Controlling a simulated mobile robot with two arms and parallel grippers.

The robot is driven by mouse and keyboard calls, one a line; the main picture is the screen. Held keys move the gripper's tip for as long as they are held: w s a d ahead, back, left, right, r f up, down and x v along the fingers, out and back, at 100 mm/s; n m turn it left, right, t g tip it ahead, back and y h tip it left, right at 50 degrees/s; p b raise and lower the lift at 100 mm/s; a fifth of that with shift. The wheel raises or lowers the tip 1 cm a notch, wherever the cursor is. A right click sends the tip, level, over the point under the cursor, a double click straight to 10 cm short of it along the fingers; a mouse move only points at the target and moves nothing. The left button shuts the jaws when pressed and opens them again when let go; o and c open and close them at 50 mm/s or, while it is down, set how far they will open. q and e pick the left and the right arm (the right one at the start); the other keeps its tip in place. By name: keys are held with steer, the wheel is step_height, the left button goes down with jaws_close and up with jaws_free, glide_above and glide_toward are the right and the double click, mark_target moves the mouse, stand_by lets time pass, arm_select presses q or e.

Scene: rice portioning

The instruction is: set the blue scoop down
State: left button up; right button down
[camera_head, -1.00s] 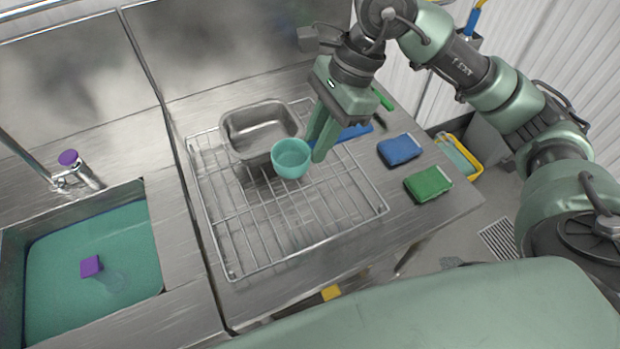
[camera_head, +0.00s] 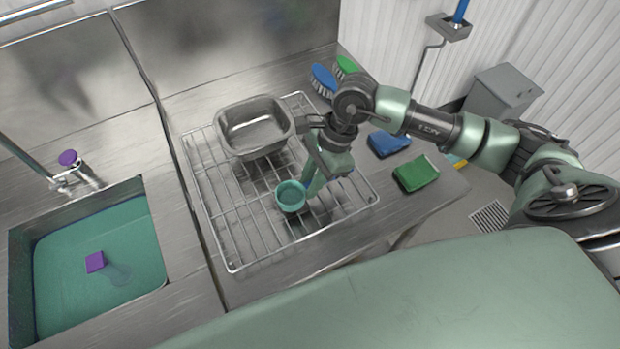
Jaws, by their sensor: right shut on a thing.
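The blue scoop (camera_head: 290,197) looks teal here, with a round cup whose open mouth faces up. My left gripper is not in view.
A metal pan (camera_head: 232,151) stands on the rack behind the scoop. Blue (camera_head: 388,143) and green (camera_head: 416,174) sponges lie right of the rack. Blue (camera_head: 324,80) and green (camera_head: 346,66) brushes are at the back. A water-filled sink (camera_head: 150,190) is left. The rack's front is clear.

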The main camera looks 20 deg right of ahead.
steer(key=shift+f, duration=0.15)
steer(key=c, duration=1.3)
jaws_free()
steer(key=shift+r, duration=0.2)
steer(key=b+v, duration=0.4)
steer(key=v, duration=0.8)
